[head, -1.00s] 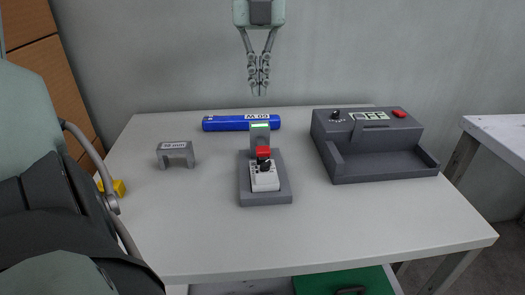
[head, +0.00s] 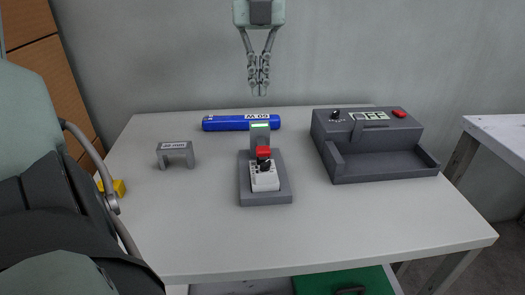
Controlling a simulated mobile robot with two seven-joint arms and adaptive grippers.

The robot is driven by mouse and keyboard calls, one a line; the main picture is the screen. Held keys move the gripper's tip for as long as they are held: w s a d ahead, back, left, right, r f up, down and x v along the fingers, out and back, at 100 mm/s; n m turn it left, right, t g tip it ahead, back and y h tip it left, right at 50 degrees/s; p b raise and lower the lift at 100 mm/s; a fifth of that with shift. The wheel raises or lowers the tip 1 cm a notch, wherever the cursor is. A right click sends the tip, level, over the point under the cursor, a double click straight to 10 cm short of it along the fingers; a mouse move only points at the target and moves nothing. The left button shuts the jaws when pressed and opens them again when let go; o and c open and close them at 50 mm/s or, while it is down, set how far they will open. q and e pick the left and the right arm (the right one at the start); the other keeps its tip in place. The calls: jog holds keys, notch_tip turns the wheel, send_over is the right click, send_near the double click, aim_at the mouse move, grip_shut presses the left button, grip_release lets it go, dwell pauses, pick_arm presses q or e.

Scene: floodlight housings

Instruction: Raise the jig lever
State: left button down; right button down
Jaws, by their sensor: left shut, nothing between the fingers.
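The jig (head: 280,197) is a dark grey base on the table with an upright post at its back that shows a lit green strip (head: 260,126). A red lever end (head: 263,152) sits in front of the post, just above a light-grey housing (head: 265,181) with a black part on top. I cannot tell the lever's exact angle. My left gripper (head: 259,91) points down, shut and empty, above and behind the jig, well apart from it. My right gripper is not in view.
A blue cylinder (head: 225,124) marked W 09 lies behind the jig. A small grey bridge-shaped gauge (head: 175,148) stands left. A dark grey tester (head: 385,165) with a display reading OFF, a knob and a red button stands right. The table front is clear.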

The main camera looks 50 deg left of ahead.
pick_arm(q)
notch_tip(320, 180, up, 7)
jog(key=p, duration=0.4)
jog(key=shift+p, duration=0.35)
dwell(0.5)
